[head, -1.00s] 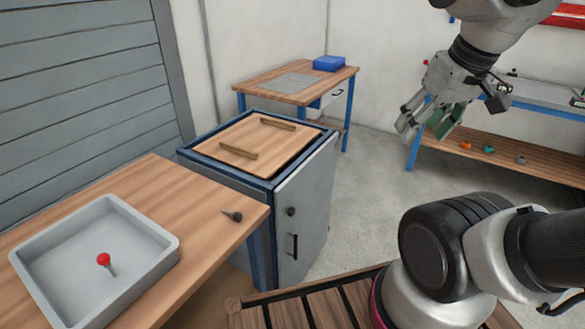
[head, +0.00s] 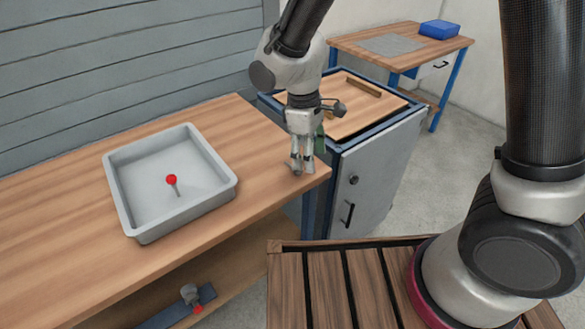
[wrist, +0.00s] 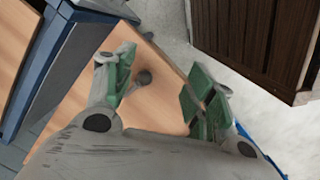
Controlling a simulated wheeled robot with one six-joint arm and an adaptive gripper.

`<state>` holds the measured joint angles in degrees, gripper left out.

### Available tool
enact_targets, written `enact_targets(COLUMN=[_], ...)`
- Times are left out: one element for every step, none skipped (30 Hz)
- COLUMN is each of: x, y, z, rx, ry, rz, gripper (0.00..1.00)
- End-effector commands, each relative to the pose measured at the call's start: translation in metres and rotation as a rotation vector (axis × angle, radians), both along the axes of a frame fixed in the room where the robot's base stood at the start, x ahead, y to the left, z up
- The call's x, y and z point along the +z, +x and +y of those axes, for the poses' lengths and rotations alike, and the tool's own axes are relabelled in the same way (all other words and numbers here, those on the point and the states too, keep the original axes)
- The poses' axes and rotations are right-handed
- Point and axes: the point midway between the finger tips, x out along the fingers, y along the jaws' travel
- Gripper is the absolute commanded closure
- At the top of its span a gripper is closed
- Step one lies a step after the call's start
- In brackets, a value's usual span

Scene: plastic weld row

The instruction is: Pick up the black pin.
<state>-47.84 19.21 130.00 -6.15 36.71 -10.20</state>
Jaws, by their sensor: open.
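The black pin (wrist: 143,78) lies on the wooden workbench near its right corner. In the wrist view its round dark head shows between the fingers, closer to the left finger; its shaft is hard to make out. My gripper (wrist: 163,78) is open, with green pads, and has nothing clamped. In the head view my gripper (head: 302,168) points down over the bench corner and hides most or all of the pin. The wrist view does not settle how high the fingertips are above the wood.
A grey tray (head: 228,190) on the bench (head: 60,222) holds a red-headed pin (head: 172,181). A cabinet (head: 375,170) with a wooden top and bars stands close to the right. A red-tipped grey item (head: 190,294) lies on the shelf below. A blue box (head: 439,29) stands farther back.

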Motion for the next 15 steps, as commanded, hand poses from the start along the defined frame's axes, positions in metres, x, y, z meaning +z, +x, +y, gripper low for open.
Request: enact_targets(x=[0.001,0.003,0.005,0.004,0.003,0.0,-0.003,-0.006,-0.011,-0.015,-0.019,-0.024,-0.027,-0.032,-0.038], y=[0.013,0.019,0.024,0.026,0.027,0.028,0.028,0.028,0.029,0.029,0.029,0.029,0.03,0.03,0.03], z=[0.012,0.018,0.023,0.025,0.026,0.027,0.027,0.027,0.026,0.026,0.025,0.025,0.025,0.024,0.023], rx=[0.031,0.048,0.069,0.081,0.091,0.1,0.104,0.106,0.106,0.105,0.104,0.103,0.103,0.103,0.103], ry=[0.034,0.053,0.071,0.08,0.085,0.09,0.09,0.088,0.088,0.088,0.088,0.088,0.088,0.087,0.087], rz=[-0.03,-0.048,-0.065,-0.072,-0.076,-0.079,-0.079,-0.076,-0.076,-0.077,-0.075,-0.077,-0.077,-0.076,-0.076], gripper=[0.45,0.45,0.45,0.45,0.45,0.45,0.45,0.45,0.45,0.45,0.45,0.45,0.45,0.45,0.45])
